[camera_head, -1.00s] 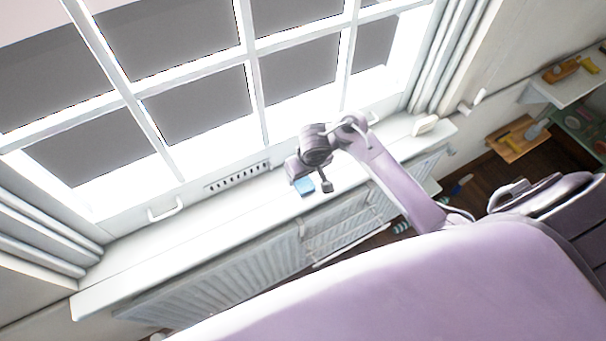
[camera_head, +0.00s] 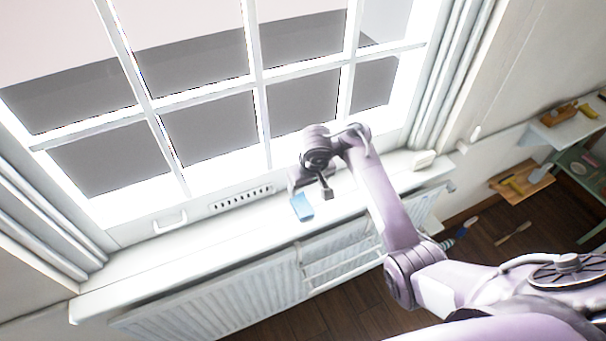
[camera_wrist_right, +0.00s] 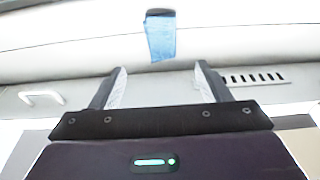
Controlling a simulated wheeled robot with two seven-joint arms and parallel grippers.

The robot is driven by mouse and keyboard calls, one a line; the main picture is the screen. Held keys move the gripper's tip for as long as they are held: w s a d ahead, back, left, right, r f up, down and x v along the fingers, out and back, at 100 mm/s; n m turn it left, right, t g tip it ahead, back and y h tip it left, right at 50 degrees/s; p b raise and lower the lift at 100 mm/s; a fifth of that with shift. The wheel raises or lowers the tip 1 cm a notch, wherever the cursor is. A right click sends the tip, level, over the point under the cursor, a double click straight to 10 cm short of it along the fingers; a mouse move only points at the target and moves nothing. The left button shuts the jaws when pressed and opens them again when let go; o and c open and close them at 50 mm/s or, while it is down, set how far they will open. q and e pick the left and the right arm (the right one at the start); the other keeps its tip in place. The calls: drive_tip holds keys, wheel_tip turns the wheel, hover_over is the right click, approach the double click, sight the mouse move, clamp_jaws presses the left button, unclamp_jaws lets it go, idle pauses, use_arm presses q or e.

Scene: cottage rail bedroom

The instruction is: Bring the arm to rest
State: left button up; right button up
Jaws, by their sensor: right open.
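My right arm reaches over the white window sill (camera_head: 140,263) in the head view. Its gripper (camera_head: 311,190) is open and empty, above the sill and just behind a small blue item (camera_head: 302,207). The blue item lies on the sill near its front edge. In the right wrist view the blue item (camera_wrist_right: 160,40) has a dark end and lies beyond the spread fingertips of the gripper (camera_wrist_right: 160,72), apart from them. My left gripper is not in view.
A paned window (camera_head: 210,130) stands behind the sill, with a white handle (camera_head: 170,222) and a slotted vent (camera_head: 240,199). A radiator (camera_head: 220,300) with a rack (camera_head: 340,255) is below. Wooden shelves (camera_head: 522,180) and a green surface (camera_head: 578,165) are at the right.

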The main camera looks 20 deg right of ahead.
drive_tip(key=s+a+r+n+t, duration=0.1)
drive_tip(key=s+r, duration=0.2)
drive_tip(key=s, duration=0.9)
drive_tip(key=s+a+r, duration=0.1)
drive_tip(key=s+r, duration=0.2)
drive_tip(key=s, duration=0.9)
wheel_tip(320, 180, down, 38)
drive_tip(key=s+g+b, duration=0.1)
drive_tip(key=s+b, duration=0.2)
drive_tip(key=b, duration=0.5)
use_arm(q)
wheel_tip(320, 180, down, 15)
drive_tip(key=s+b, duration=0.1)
drive_tip(key=b, duration=0.5)
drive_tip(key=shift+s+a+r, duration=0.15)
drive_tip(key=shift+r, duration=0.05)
use_arm(e)
drive_tip(key=s+d+f, duration=0.1)
drive_tip(key=s+f, duration=0.8)
drive_tip(key=f, duration=0.3)
drive_tip(key=s+d+f+g, duration=0.1)
drive_tip(key=s+d+f, duration=0.1)
drive_tip(key=s+f, duration=0.8)
wheel_tip(320, 180, down, 2)
drive_tip(key=shift+d+f+n+g, duration=0.1)
drive_tip(key=shift+d+n+g, duration=0.1)
drive_tip(key=shift+n+g, duration=0.1)
